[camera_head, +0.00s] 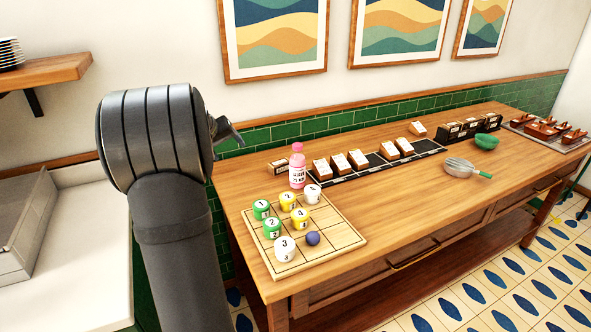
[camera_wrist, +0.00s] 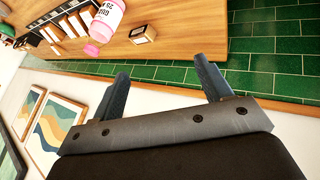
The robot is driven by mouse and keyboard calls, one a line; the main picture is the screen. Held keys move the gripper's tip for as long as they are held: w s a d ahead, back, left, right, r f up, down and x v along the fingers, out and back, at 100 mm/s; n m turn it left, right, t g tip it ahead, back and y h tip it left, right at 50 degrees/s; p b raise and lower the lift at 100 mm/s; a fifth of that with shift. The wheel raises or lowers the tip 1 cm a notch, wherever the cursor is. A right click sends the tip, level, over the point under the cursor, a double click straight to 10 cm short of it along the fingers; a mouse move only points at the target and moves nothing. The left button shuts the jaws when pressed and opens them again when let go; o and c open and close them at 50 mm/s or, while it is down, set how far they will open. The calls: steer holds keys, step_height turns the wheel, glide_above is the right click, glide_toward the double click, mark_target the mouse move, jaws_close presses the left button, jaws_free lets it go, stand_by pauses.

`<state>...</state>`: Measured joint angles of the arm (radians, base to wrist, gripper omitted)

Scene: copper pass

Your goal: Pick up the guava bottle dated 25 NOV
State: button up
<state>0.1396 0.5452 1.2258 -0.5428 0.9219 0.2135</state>
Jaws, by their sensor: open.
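A pink bottle (camera_head: 297,173) with a pink cap stands upright on the wooden table, behind the board of numbered cups. Its white label seems to read GUAVA with a date line ending in NOV. It also shows at the top of the wrist view (camera_wrist: 106,20), cut off by the edge, where the label appears to start with 25. My gripper (camera_wrist: 161,72) is open and empty, its two fingers apart. In the head view my gripper (camera_head: 228,132) is mostly hidden behind my arm, raised left of the bottle and clear of it.
A small labelled box (camera_head: 278,167) stands close left of the bottle. A black rack (camera_head: 372,162) of labelled boxes extends right of it. The gridded board (camera_head: 333,240) with several numbered cups and a purple ball is in front. Green tiles (camera_head: 343,119) line the wall behind.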

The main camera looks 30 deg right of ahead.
mark_target(296, 146)
steer(key=s+d+r+m+y, duration=0.1)
steer(key=d+r+m, duration=0.25)
steer(key=d, duration=0.55)
steer(key=s+d+r+m, duration=0.15)
steer(key=d+m, duration=0.25)
steer(key=d, duration=0.6)
steer(key=x, duration=1.7)
steer(key=shift+w+a+f, duration=0.1)
steer(key=shift+w+a, duration=0.1)
steer(key=shift+c, duration=0.2)
jaws_close()
